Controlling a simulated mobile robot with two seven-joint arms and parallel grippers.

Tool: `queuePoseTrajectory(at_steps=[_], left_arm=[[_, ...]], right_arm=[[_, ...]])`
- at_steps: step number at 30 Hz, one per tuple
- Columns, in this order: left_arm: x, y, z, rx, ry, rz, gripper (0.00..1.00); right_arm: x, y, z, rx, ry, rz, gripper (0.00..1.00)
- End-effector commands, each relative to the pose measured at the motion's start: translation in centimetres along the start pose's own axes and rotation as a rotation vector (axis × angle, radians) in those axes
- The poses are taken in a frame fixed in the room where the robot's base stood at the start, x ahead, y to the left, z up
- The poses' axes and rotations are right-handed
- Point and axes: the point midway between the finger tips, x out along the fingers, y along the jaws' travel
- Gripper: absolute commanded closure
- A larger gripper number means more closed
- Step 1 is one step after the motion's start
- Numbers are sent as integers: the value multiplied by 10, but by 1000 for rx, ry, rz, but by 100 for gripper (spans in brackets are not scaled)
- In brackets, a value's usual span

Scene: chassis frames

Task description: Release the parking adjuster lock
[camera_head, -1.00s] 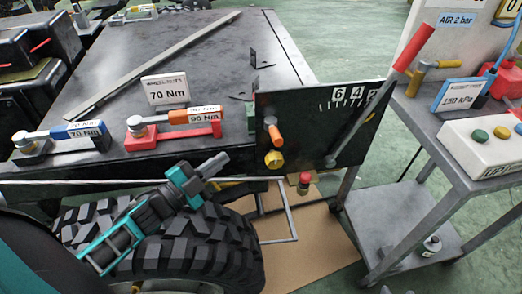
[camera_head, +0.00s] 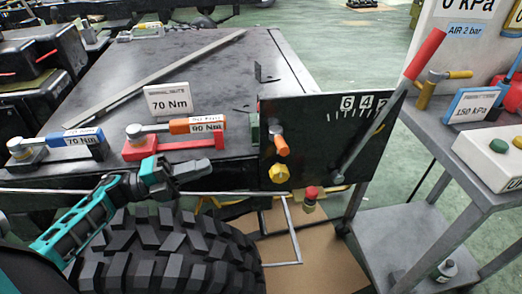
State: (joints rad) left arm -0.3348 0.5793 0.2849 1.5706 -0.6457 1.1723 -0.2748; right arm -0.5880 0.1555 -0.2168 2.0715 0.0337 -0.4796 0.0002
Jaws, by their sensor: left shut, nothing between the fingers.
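A black panel (camera_head: 330,165) stands at the table's right front corner, with a scale marked 6 4 2. On it are an orange-handled lever (camera_head: 279,142), a yellow knob (camera_head: 280,173) and a long lever with a red grip (camera_head: 424,53). No label shows which part is the parking adjuster lock. My left gripper (camera_head: 204,168) is shut and empty. It is left of the yellow knob, apart from it, near the table's front edge and above the tyre. My right gripper is not in view.
A black tyre (camera_head: 165,250) fills the lower left. Torque wrenches in blue (camera_head: 78,138) and red-orange (camera_head: 198,124) lie along the table's front edge, near a 70 Nm sign (camera_head: 168,99). A red-topped knob (camera_head: 311,193) is below the panel. A grey cart (camera_head: 455,150) stands right.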

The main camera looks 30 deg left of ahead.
Motion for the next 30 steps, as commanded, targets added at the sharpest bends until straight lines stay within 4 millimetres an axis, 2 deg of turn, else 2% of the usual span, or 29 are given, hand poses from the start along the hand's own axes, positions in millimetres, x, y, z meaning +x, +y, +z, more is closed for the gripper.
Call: queuePoseTrajectory(at_steps=[5, 8, 21, 25, 30], left_arm=[[8, 0, 0, -1, 0, -1, 100], [23, -1, 0, 1, 1, -4, 100], [113, -1, 0, -1, -1, -5, 100], [130, -1, 0, -1, -1, -3, 100], [140, 0, 0, -3, -1, -2, 100]], right_arm=[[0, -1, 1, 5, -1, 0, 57], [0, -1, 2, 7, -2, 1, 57], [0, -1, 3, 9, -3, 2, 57], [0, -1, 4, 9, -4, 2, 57], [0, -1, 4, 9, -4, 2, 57]])
